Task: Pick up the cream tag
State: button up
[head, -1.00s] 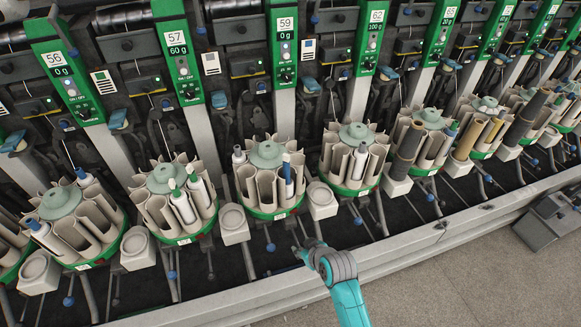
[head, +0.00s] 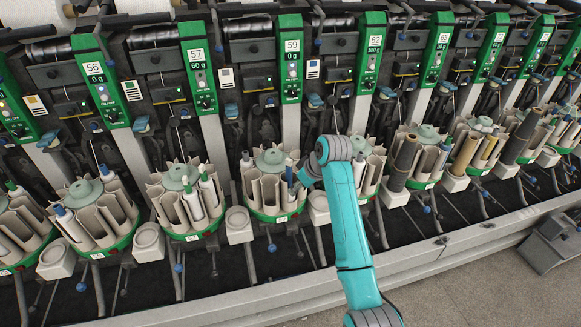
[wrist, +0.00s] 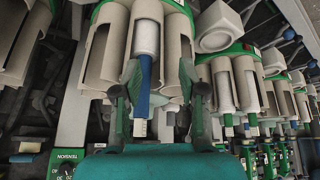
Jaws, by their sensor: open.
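No single object stands out for certain as the cream tag. Several small pale cards are fixed between the green panels in the head view. One pale card (head: 226,78) is right of panel 57, and another pale card (head: 313,69) is right of panel 59. My gripper (wrist: 158,78) is open in the wrist view. Its fingers stand either side of the blue end of a white tube (wrist: 147,40) in a round magazine; I cannot tell whether they touch it. In the head view my arm largely hides the gripper, at the magazine below panel 59 (head: 290,60).
Round magazines of beige pockets, such as the one below panel 57 (head: 185,205), stand in a row. Small cream boxes (head: 239,225) stand between them. A metal rail (head: 225,303) runs along the front. Grey floor (head: 480,285) is open at lower right.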

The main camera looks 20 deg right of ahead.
aim_at(290, 160)
jog(key=w+d+r+n+g, duration=0.1)
jog(key=w+r, duration=0.1)
jog(key=r, duration=0.6)
jog(key=w+r+n+g, duration=0.1)
jog(key=w+r, duration=0.1)
jog(key=r, duration=0.6)
jog(key=x, duration=1.1)
jog(key=shift+d, duration=0.25)
jog(key=c, duration=0.8)
